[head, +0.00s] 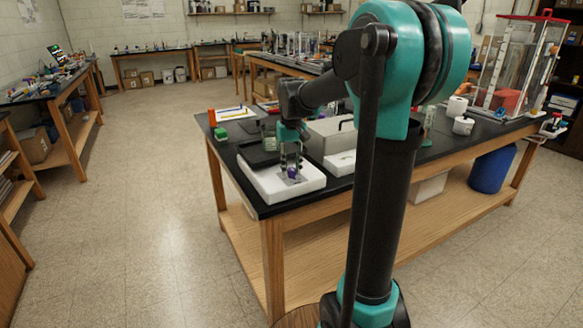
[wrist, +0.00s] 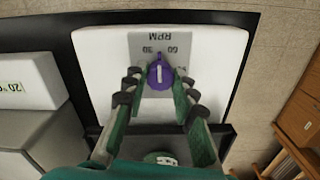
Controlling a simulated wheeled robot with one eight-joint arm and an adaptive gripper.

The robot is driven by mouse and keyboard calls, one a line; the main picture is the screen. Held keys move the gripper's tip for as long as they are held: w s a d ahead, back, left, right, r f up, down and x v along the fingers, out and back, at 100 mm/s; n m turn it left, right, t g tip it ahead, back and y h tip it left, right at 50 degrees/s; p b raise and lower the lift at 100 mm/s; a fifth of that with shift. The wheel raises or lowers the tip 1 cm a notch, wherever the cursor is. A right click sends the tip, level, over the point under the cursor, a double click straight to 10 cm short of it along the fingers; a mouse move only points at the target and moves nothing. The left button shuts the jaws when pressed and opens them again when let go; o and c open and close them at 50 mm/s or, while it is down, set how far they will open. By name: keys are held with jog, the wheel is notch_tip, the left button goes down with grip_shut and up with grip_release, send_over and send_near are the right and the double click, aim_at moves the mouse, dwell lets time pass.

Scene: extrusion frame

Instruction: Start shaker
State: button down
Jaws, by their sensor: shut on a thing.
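The shaker is a white box (head: 258,178) near the bench's front left corner; its white top also shows in the wrist view (wrist: 100,60). A grey dial plate (wrist: 172,42) on it carries upside-down RPM lettering and numbers. A purple knob (wrist: 160,74) with a white pointer line sits on the plate, with the line running nearly up and down in the wrist view. My gripper (head: 290,168) points down over the shaker. In the wrist view its fingers (wrist: 157,80) are on both sides of the knob, shut on it. The finger contact itself is partly hidden.
A black tray (head: 257,153) lies behind the shaker. A grey-white box (head: 328,138) with a handle stands to the right of it. A green block (head: 220,133) and an orange cylinder (head: 212,118) stand at the bench's left edge. The floor at left is clear.

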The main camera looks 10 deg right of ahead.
aim_at(291, 168)
jog(key=m, duration=0.6)
jog(key=shift+m, duration=0.3)
dwell(0.4)
jog(key=c, duration=1.2)
grip_release()
notch_tip(291, 168, up, 12)
